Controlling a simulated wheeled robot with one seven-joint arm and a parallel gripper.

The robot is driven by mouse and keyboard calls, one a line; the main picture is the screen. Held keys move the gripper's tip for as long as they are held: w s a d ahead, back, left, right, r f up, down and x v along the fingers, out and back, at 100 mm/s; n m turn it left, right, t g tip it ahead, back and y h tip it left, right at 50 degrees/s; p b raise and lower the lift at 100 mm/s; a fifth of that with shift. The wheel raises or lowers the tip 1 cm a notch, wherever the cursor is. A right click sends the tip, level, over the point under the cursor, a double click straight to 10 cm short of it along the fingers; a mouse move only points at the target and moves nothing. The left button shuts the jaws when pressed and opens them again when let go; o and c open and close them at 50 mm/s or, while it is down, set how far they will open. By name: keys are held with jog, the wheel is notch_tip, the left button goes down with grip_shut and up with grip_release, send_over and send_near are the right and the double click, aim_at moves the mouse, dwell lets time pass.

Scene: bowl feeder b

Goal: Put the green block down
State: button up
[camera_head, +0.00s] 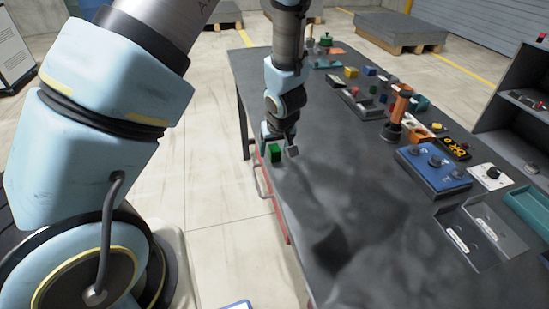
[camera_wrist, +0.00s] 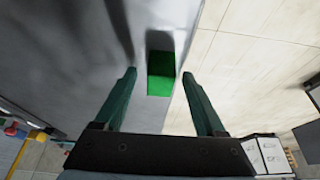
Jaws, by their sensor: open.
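The green block (camera_head: 275,152) stands on the dark table top, close to its left edge. In the wrist view the green block (camera_wrist: 161,75) lies between and beyond the two fingers, near the line where the table ends and the floor begins. My gripper (camera_head: 280,146) is right at the block, with its jaws apart. In the wrist view my gripper (camera_wrist: 160,82) shows its two fingers spread wide, one on each side of the block, with gaps on both sides.
The dark table (camera_head: 340,215) is bare in its near and middle part. Along its right side are a blue panel with knobs (camera_head: 432,168), grey trays (camera_head: 480,235), an orange and black upright tool (camera_head: 396,113) and several small coloured blocks. A grey shelf (camera_head: 515,110) stands at the right.

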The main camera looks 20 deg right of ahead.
jog(key=shift+f, duration=0.1)
grip_shut()
dwell(0.6)
